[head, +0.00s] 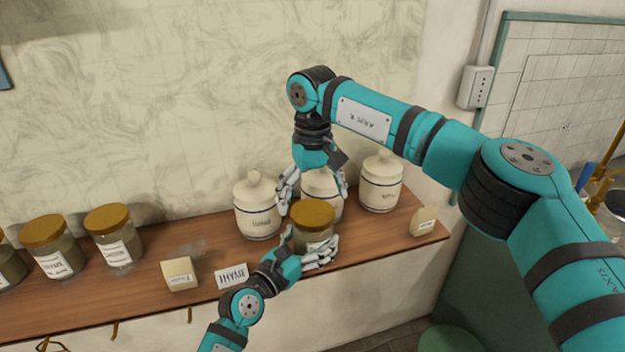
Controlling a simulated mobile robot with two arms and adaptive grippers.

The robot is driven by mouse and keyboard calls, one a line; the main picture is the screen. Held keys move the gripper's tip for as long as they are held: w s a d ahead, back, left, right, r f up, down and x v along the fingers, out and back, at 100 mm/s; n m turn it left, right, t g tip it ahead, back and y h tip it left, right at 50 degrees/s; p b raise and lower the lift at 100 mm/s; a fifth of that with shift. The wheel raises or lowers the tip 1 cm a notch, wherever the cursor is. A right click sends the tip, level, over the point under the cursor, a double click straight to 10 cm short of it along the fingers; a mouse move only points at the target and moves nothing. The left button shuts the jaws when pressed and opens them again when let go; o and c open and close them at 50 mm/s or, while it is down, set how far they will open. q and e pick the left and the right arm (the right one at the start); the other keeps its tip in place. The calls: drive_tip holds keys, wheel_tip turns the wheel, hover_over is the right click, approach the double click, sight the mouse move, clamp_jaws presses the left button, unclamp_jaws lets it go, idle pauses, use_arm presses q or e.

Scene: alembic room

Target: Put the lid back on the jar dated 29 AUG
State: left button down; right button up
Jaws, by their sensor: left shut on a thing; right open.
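A glass jar with a brown lid (312,212) stands near the front of the wooden shelf. My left gripper (310,245) is shut on this jar, with its fingers at the sides below the lid. My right gripper (314,196) is open, pointing down, its fingers on either side of a white ceramic jar (321,184) just behind. The top of that white jar is partly hidden by my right gripper. Two more glass jars with brown lids, (60,258) and (118,247), stand at the left. No 29 AUG date is readable on any jar.
Lidded white jars stand left (257,212) and right (380,185) of the middle one. Part of another jar shows at the left edge.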

sight(313, 211)
drive_tip(key=shift+f, duration=1.55)
